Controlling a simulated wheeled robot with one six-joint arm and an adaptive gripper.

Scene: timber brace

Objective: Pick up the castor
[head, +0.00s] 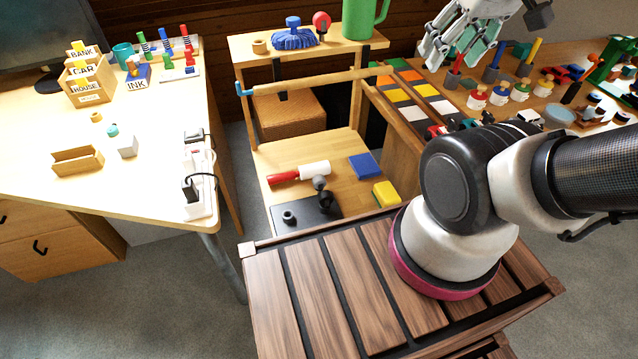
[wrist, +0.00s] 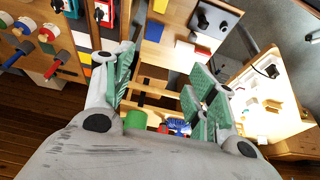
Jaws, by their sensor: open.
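A small dark grey piece that looks like the castor (head: 320,184) stands at the back edge of a black mat (head: 262,214) on the low wooden shelf, beside a red-and-white roller-shaped thing (head: 313,169). The black mat also shows at the top of the wrist view (wrist: 213,14), with small grey pieces on it too small to tell apart. My gripper (head: 456,48) is open and empty, high up at the right of the head view, well apart from the castor. Its spread green-padded fingers show in the wrist view (wrist: 160,78).
A grey ring-like piece (head: 288,217) sits on the mat. A blue pad (head: 365,165) and yellow block (head: 386,194) lie to the right. Above the shelf runs a wooden bar (head: 320,80); higher is a shelf with a green jug (head: 360,20). Left is a desk (head: 40,150), right a crowded bench.

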